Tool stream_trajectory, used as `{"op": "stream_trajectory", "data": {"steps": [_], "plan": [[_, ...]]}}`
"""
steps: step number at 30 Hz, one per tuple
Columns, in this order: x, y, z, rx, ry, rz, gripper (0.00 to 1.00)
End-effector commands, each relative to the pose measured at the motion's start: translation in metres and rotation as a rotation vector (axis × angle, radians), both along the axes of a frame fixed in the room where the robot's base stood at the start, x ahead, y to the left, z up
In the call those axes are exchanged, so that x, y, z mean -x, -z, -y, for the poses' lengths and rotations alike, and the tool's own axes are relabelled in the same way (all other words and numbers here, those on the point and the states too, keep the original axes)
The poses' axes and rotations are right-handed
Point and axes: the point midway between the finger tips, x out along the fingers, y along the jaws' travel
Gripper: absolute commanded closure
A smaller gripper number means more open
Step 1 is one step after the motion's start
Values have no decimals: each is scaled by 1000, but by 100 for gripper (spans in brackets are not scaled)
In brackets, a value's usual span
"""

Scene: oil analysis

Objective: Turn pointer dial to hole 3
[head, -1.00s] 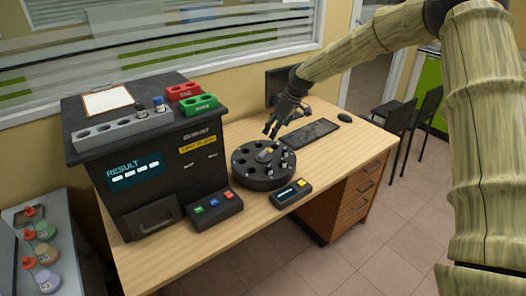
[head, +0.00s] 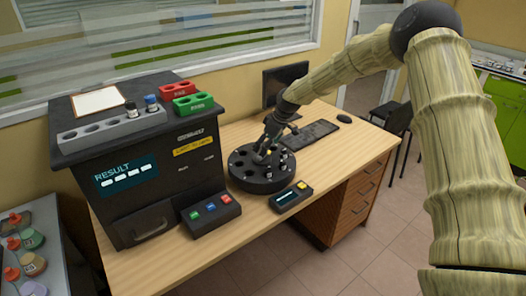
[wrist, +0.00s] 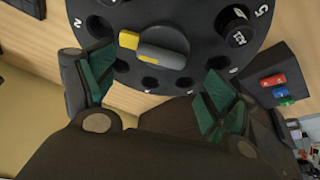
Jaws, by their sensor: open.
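The round black dial (head: 250,182) with holes around its rim sits on the desk; it fills the top of the wrist view (wrist: 205,15). Its pointer is a grey bar (wrist: 163,52) with a yellow end (wrist: 129,40), directed left in the wrist view. My gripper (head: 266,150) is low over the dial. In the wrist view my gripper (wrist: 156,88) is open, its green-padded fingers spread to either side of the pointer and apart from it. Rotated numbers are on the rim; a 5 shows at right, and hole 3 cannot be picked out.
A dark-capped vial (wrist: 238,36) sits in a dial hole. A small display box (head: 291,197) stands in front of the dial. A three-button panel (head: 211,208) and the black analyzer (head: 140,190) stand left. A keyboard (head: 310,134) and monitor (head: 284,82) are behind.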

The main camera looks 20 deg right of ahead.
Motion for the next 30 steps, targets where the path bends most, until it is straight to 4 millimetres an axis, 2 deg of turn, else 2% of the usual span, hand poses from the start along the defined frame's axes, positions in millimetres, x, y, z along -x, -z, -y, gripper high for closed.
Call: {"op": "stream_trajectory", "data": {"steps": [4,10,23,25,30], "plan": [[-5,19,-5,1,-1,-3,14],[-10,35,-10,1,0,-1,14],[-13,42,-12,0,0,0,14],[-13,42,-12,0,0,0,22],[-12,42,-12,0,0,0,53]]}}
